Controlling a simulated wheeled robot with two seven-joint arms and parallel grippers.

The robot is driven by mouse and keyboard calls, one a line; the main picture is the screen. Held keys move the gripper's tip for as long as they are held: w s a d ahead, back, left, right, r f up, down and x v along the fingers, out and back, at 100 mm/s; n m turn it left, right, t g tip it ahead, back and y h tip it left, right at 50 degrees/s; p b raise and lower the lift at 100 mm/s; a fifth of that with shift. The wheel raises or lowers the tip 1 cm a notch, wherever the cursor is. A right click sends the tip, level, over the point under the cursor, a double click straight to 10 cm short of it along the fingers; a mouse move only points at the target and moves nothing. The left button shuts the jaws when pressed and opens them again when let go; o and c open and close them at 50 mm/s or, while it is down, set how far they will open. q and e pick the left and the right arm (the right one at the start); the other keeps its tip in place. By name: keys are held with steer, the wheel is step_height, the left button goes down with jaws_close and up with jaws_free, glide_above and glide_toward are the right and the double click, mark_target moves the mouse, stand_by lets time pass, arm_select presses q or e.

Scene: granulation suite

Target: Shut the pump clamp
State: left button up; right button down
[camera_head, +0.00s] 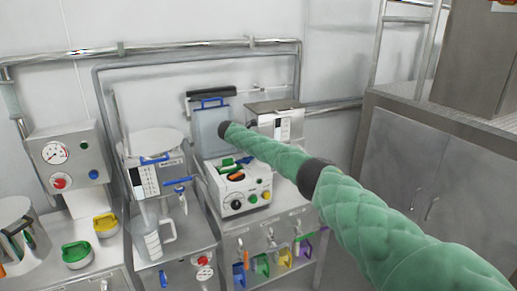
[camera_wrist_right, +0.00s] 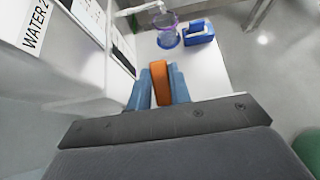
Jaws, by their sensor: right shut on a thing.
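In the right wrist view, my right gripper (camera_wrist_right: 158,85) is shut on an orange piece (camera_wrist_right: 160,84), with a blue finger on each side. It looks like a lever, but I cannot tell for sure that it is the pump clamp. In the head view, a white bench unit with knobs (camera_head: 238,200), which looks like the pump, stands on the middle cabinet. It has green, black and orange parts on top. My green-sleeved right arm crosses above it, ending in a dark cuff; the fingers cannot be made out there. My left gripper is not in view.
A steel vessel station (camera_head: 150,148) with a jug (camera_head: 151,240) stands left of the unit. A gauge panel (camera_head: 70,155) is further left. A steel cabinet (camera_head: 430,165) is at right. In the wrist view, a clear cup (camera_wrist_right: 167,38) and a blue item (camera_wrist_right: 199,32) lie beyond the fingers.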

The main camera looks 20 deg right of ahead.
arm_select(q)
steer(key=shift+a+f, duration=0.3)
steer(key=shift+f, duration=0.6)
arm_select(e)
steer(key=shift+a+r+h, duration=0.25)
steer(key=shift+h, duration=0.25)
steer(key=c, duration=1.3)
jaws_free()
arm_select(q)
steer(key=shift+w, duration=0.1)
arm_select(e)
steer(key=shift+a, duration=0.1)
steer(key=shift+a+r, duration=0.15)
steer(key=shift+a, duration=0.15)
steer(key=b+v, duration=0.2)
steer(key=v, duration=0.4)
steer(key=shift+a, duration=0.1)
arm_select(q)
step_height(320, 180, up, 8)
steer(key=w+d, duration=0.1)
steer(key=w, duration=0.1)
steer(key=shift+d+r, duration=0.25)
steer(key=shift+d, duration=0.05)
arm_select(e)
steer(key=shift+a+r, duration=0.3)
steer(key=shift+a, duration=0.05)
